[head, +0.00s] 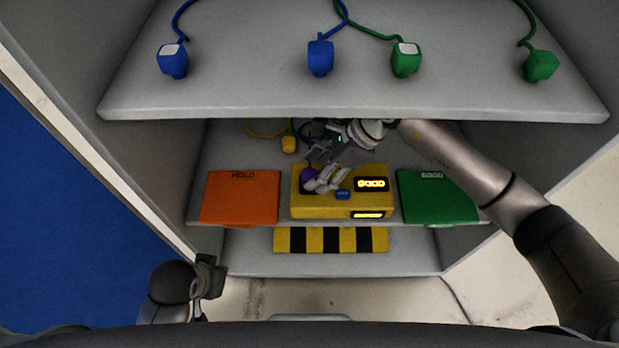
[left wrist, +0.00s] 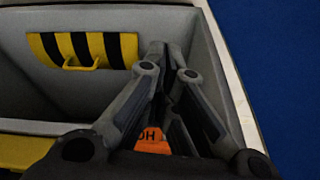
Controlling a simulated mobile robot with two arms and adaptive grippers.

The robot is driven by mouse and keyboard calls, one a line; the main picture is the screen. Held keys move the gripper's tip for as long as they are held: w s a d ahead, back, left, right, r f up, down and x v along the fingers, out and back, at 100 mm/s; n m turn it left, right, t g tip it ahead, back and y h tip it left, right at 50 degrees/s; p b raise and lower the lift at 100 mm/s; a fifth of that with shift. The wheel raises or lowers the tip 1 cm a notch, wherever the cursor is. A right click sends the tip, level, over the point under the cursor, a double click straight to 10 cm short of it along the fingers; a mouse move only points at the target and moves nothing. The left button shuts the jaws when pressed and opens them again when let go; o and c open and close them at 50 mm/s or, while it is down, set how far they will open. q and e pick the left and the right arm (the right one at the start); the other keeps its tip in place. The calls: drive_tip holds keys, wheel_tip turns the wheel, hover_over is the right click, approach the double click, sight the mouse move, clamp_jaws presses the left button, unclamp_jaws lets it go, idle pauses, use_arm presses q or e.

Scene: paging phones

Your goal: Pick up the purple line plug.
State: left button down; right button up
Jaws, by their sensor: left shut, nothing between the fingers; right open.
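The purple line plug (head: 308,174) shows as a small purple patch at the left of the yellow box (head: 300,207) on the middle shelf, partly covered by my right gripper. My right gripper (head: 318,166) is open, its grey fingers beside the plug. I cannot tell whether they touch it. My left gripper (head: 207,276) is low at the left, away from the plug. It is shut and empty; its fingers fill the middle of the left wrist view (left wrist: 168,62).
An orange panel (head: 240,198) and a green panel (head: 425,198) flank the yellow box. A yellow plug (head: 289,144) lies behind. A striped yellow-black panel (head: 345,240) is below.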

drive_tip(key=shift+a+f, duration=0.15)
drive_tip(key=shift+a, duration=0.45)
drive_tip(key=shift+a+f, duration=0.1)
drive_tip(key=shift+f, duration=0.2)
drive_tip(key=c, duration=1.2)
use_arm(q)
drive_tip(key=shift+s+r, duration=0.15)
drive_tip(key=shift+r, duration=0.2)
drive_tip(key=shift+f, duration=0.15)
use_arm(e)
drive_tip(key=shift+r, duration=0.1)
